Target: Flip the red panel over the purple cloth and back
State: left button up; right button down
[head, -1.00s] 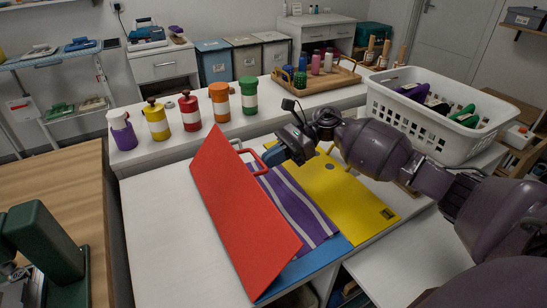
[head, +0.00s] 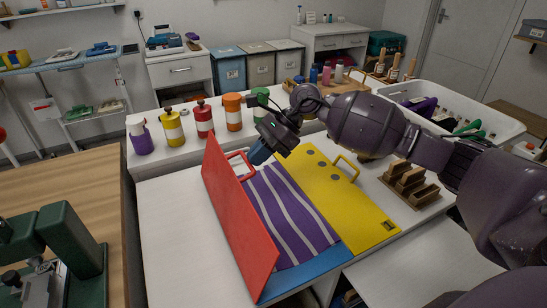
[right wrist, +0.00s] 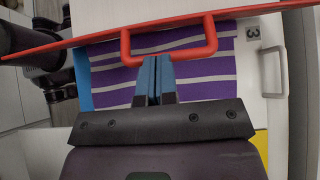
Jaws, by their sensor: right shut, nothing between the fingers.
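The red panel (head: 236,217) stands steeply along the left side of the purple cloth (head: 283,213) in the head view. Its red handle (head: 238,158) sticks out on the cloth side near the far end. The striped cloth lies flat on a blue board (head: 305,282). My right gripper (head: 258,153) is shut and empty beside the handle. In the right wrist view, its blue fingertips (right wrist: 155,62) overlap the bar of the red handle (right wrist: 209,38); I cannot tell whether they touch it. My left gripper is not in view.
A yellow panel (head: 345,208) with a handle lies flat right of the cloth. Several bottles (head: 203,119) line the ledge behind. A white basket (head: 500,118) and a wooden block rack (head: 411,184) stand right. The white tabletop (head: 178,225) is clear left of the red panel.

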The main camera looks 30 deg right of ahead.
jog(key=a+r+h+p, duration=0.25)
jog(key=a+h, duration=0.65)
jog(key=a, duration=0.7)
jog(key=shift+g+h, duration=0.3)
jog(key=shift+h, duration=0.5)
jog(key=a+f+b, duration=0.2)
jog(key=a+f, duration=0.2)
jog(key=w+a+f+b, duration=0.1)
jog(key=a+f+b, duration=0.1)
jog(key=a+f, duration=0.2)
jog(key=a+f+b, duration=0.2)
jog(key=a+f, duration=0.2)
jog(key=a, duration=0.1)
jog(key=shift+w+a+f, duration=0.35)
jog(key=shift+a, duration=0.05)
jog(key=shift+a+f, duration=0.2)
jog(key=shift+f, duration=0.2)
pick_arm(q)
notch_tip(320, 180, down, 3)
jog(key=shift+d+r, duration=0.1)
pick_arm(e)
jog(key=shift+f, duration=0.2)
